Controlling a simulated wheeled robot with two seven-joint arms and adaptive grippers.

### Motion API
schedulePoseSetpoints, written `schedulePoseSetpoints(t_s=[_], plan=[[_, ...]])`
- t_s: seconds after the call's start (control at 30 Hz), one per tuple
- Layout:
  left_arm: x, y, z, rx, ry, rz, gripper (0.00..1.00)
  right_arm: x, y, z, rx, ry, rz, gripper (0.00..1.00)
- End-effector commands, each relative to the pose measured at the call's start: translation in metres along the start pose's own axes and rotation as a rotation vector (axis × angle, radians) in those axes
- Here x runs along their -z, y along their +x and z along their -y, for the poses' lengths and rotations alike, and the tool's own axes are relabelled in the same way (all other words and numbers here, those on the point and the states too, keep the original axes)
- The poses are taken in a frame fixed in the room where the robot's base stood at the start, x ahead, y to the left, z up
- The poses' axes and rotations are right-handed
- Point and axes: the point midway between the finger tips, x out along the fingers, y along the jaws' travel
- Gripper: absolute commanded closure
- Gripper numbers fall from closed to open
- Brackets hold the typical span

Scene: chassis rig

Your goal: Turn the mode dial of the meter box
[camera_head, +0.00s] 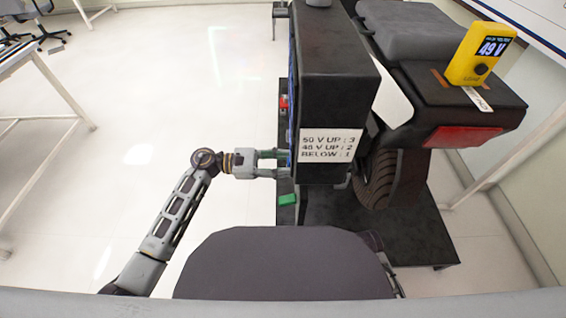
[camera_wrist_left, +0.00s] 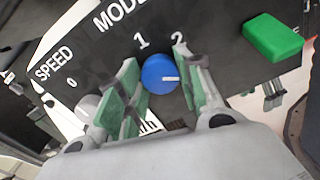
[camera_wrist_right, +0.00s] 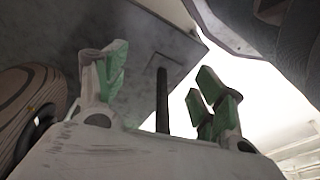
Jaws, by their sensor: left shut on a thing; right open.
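The black box (camera_head: 340,95) stands right of centre in the head view. Its left face, with the mode dial, is turned away from the head camera. In the left wrist view its panel (camera_wrist_left: 226,40) shows a blue dial (camera_wrist_left: 158,72) under the word MODE, with 1 and 2 above. A white mark on the dial points right in that picture. My left gripper (camera_wrist_left: 157,66) is shut on the dial, one green-padded finger on each side; it also shows in the head view (camera_head: 284,163). My right gripper (camera_wrist_right: 162,78) is open, with nothing between its fingers.
A label (camera_head: 328,145) reads 50 V up: 3, 48 V up: 2, below: 1. A yellow meter (camera_head: 480,60) reads 49 V. On the panel, a grey knob (camera_wrist_left: 86,106) sits by SPEED and a green block (camera_wrist_left: 272,38) at the other side.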

Motion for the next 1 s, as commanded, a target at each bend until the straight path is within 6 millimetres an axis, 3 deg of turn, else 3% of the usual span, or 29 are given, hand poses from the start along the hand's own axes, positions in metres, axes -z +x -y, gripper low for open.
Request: schedulePoseSetpoints(t_s=[0.37, 0.67, 0.93, 1.0], plan=[[0.000, 0.000, 0.000, 0.001, -0.165, -0.003, 0.88, -0.001, 0.001, -0.001, -0.002, 0.000, 0.006, 0.31], [-0.001, -0.001, -0.001, 0.000, -0.415, -0.003, 0.88, -0.006, 0.009, -0.003, -0.008, 0.000, 0.024, 0.31], [-0.001, -0.001, -0.001, 0.000, -0.638, -0.002, 0.88, -0.015, 0.019, -0.005, -0.012, 0.003, 0.054, 0.31], [-0.001, -0.001, -0.001, 0.000, -0.689, -0.003, 0.88, -0.012, 0.032, -0.008, -0.016, 0.007, 0.045, 0.31]])
